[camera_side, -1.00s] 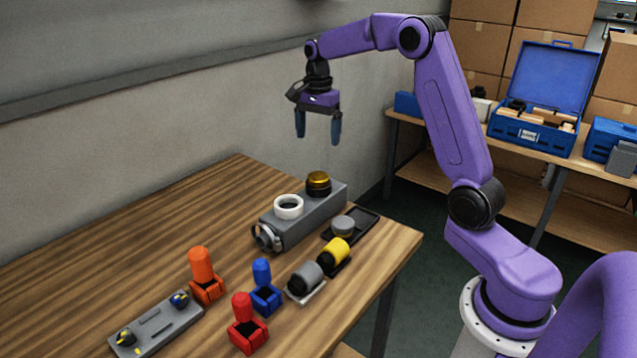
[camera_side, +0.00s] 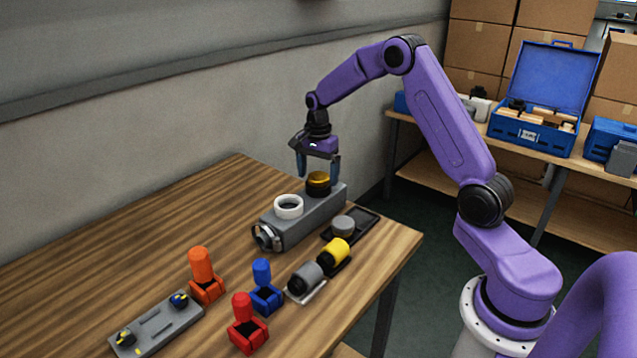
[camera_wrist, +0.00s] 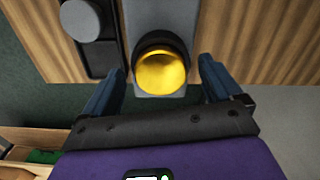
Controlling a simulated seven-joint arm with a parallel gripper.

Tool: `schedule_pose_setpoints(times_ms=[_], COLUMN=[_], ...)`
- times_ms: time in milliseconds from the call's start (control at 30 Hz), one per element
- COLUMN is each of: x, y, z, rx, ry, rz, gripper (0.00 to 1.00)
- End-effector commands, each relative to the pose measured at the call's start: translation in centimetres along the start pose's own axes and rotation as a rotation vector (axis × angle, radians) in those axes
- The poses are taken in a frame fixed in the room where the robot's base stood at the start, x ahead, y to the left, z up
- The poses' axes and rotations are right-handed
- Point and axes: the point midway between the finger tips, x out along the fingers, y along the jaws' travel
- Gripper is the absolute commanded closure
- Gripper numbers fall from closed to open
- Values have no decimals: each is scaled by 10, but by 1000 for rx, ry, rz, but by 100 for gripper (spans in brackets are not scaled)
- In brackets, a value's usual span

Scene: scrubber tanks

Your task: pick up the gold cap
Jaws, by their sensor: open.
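The gold cap (camera_side: 318,178) sits on a black collar at the far end of the grey tank block (camera_side: 300,222) on the table. In the wrist view the gold cap (camera_wrist: 162,73) shows as a shiny yellow disc inside its black ring. My gripper (camera_side: 318,174) is open, pointing down, with its blue fingers at about the cap's height in the side view. In the wrist view my gripper (camera_wrist: 163,82) has one finger on each side of the cap, with gaps showing. I cannot see contact with the cap.
A white ring (camera_side: 289,206) stands on the same block, nearer the camera. A grey cap (camera_side: 343,226) lies in a black tray (camera_side: 368,222) beside it. Yellow, grey, red, blue and orange parts stand toward the front.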

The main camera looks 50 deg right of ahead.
Motion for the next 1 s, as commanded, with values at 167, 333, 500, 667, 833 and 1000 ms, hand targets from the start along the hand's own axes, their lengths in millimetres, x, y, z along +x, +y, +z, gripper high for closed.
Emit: schedule_pose_setpoints(times_ms=[167, 333, 500, 667, 833, 1000], x=[2, 2, 2, 2, -3, -17], y=[0, 0, 0, 0, 0, -1], z=[0, 0, 0, 0, 0, 0], rx=[0, 0, 0, 0, 0, 0], ry=[0, 0, 0, 0, 0, 1], rz=[-1, 0, 0, 0, -1, -3], gripper=[8, 37, 78, 78, 78, 78])
